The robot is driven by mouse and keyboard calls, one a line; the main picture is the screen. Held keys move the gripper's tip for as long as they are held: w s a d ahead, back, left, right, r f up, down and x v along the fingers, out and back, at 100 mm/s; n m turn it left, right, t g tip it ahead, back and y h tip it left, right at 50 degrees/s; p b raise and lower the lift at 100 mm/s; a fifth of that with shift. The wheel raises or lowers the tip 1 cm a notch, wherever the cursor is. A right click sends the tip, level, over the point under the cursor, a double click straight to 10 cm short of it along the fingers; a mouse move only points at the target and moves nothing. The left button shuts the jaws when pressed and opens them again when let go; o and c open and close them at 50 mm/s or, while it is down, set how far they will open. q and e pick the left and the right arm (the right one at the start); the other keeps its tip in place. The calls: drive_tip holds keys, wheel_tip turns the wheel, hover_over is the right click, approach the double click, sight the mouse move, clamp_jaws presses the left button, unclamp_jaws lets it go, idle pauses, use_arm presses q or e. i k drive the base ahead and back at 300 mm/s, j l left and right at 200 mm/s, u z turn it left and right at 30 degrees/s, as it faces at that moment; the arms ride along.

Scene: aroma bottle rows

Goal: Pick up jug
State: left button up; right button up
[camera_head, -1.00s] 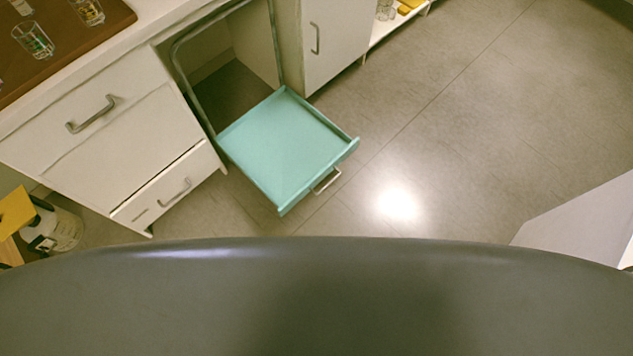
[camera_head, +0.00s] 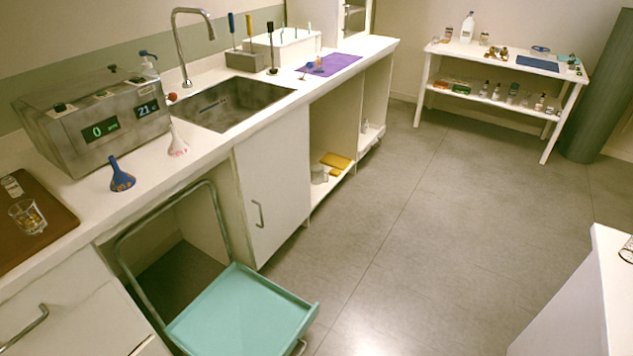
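Neither of my grippers is in view. No thing is clearly recognisable as the jug. A tall white bottle (camera_head: 467,28), which may be a jug, stands upright on the white table (camera_head: 498,61) at the back right. It is too small to make out a handle. A clear container (camera_head: 319,173) stands in the open shelf under the counter, and its kind is hard to tell.
A teal trolley (camera_head: 240,309) stands half under the counter (camera_head: 205,150). The counter holds a metal device (camera_head: 95,122), a sink (camera_head: 232,103), funnels and a brown tray (camera_head: 40,241). A white surface (camera_head: 607,270) edges in at right. The middle floor is free.

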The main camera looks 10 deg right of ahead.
sight(318, 171)
drive_tip(key=i+l+z, duration=0.7)
drive_tip(key=i, duration=0.2)
drive_tip(key=i+l+z, duration=0.2)
drive_tip(key=i, duration=0.65)
drive_tip(key=i+l+z, duration=0.15)
drive_tip(key=i, duration=0.75)
